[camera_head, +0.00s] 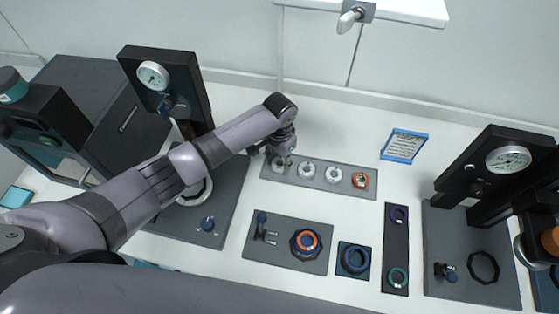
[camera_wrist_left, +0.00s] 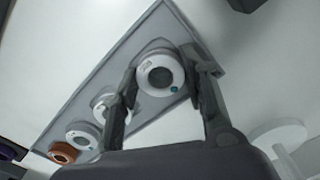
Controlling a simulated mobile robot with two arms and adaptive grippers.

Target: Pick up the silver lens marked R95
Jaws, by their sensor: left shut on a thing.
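A grey tray (camera_head: 322,178) holds a row of ring-shaped lenses. A silver-white lens (camera_wrist_left: 160,74) with a dark centre is at one end of the tray; its marking is too small to read. My left gripper (camera_head: 279,158) reaches down over the left end of the tray. In the left wrist view its fingers (camera_wrist_left: 163,92) are shut on this silver lens, one on each side. The lens still looks to be at the tray's surface. Two more white lenses (camera_head: 307,170) (camera_head: 334,175) and an orange one (camera_head: 360,180) sit to the right.
A dark gauge stand (camera_head: 190,85) rises left of my arm, and another (camera_head: 500,165) stands at right. A blue-framed card (camera_head: 404,146) lies behind the tray. Grey plates with rings (camera_head: 306,243) (camera_head: 396,245) lie in front.

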